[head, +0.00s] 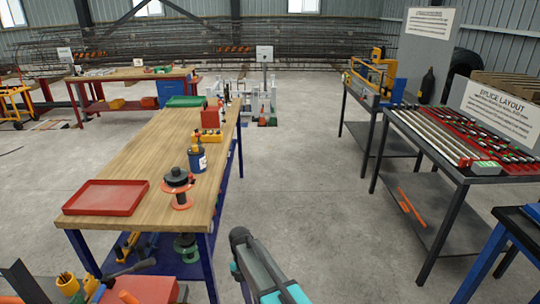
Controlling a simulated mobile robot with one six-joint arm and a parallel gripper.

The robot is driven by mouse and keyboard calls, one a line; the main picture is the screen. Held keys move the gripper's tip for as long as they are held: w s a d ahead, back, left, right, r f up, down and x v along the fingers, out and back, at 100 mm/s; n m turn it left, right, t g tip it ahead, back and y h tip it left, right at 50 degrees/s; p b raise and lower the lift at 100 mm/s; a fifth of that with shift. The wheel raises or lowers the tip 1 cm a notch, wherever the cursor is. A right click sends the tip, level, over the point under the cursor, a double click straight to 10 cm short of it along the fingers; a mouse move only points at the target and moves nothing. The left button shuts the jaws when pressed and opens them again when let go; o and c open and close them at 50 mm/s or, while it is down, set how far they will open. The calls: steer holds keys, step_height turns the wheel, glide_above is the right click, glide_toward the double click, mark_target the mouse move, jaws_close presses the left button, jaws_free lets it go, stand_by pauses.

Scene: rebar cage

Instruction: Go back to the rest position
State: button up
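The task names no object other than my own arm. A dark grey and teal part, which looks like a piece of my arm, rises from the bottom edge in the middle of the head view. It stands over the concrete floor, right of the near end of the wooden workbench (130,160). No gripper fingers show, so I cannot see whether the gripper holds anything.
The workbench carries a red tray (106,197), a black and orange spool (178,188), a blue can (197,158) and a green tray (186,101). Right stands a dark table (463,178) of bars with a "SPLICE LAYOUT" sign (499,112). The aisle floor (310,170) between is clear.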

steer(key=s+d+f+m+g+y, duration=0.1)
steer(key=s+d+f+m, duration=0.3)
steer(key=s+d+f, duration=0.3)
steer(key=s+d+f+m+g, duration=0.1)
steer(key=s+d+f+m, duration=0.2)
steer(key=s+d+f, duration=0.45)
steer(key=s+d+f+m, duration=0.2)
steer(key=s+d+m, duration=0.2)
steer(key=s+m, duration=0.3)
steer(key=s+d+f+m+t+y, duration=0.1)
steer(key=s+d+m, duration=0.3)
steer(key=m, duration=0.9)
steer(key=shift+s+d+f+m, duration=0.25)
steer(key=shift+s+f+m, duration=0.1)
steer(key=shift+s, duration=1.5)
